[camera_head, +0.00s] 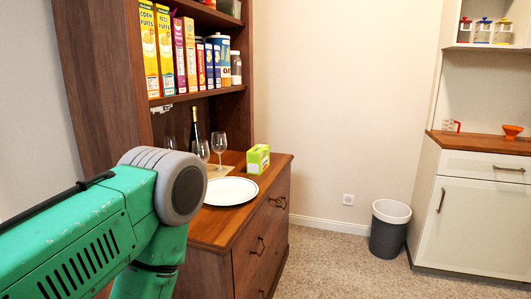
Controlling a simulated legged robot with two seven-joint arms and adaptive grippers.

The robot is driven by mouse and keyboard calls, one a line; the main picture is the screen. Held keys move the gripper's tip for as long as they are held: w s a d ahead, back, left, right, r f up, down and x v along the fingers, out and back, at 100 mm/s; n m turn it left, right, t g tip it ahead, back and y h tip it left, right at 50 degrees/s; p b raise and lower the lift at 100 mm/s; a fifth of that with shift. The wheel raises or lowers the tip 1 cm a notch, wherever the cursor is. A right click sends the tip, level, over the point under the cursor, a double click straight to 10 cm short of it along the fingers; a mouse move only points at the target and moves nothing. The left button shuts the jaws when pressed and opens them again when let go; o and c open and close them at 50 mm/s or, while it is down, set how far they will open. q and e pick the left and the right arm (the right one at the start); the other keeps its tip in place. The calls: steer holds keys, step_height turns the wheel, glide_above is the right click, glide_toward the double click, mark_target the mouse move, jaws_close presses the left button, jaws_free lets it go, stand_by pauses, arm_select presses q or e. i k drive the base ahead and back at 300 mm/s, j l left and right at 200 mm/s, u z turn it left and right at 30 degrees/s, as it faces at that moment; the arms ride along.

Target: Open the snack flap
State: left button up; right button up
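A small green and white box (258,159) stands upright on the wooden counter of the hutch (283,162), near its right end. I cannot tell which thing carries the snack flap, and the box is too small to show whether a flap on it is open or closed. My green left arm with its grey joint crosses the lower left and hides part of the counter and the hutch front. Neither of my grippers is in view.
A white plate (230,191) lies on the counter before the box. Wine glasses (218,145) and a dark bottle (195,130) stand behind. Cereal boxes (165,50) fill the shelf above. A grey bin (388,230) stands on open carpet beside a white cabinet (475,215).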

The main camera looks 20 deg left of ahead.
mark_target(258, 148)
steer(key=i+l+u, duration=0.1)
steer(key=i, duration=0.3)
steer(key=i+l+u, duration=0.1)
steer(key=i+l, duration=0.2)
steer(key=i, duration=0.1)
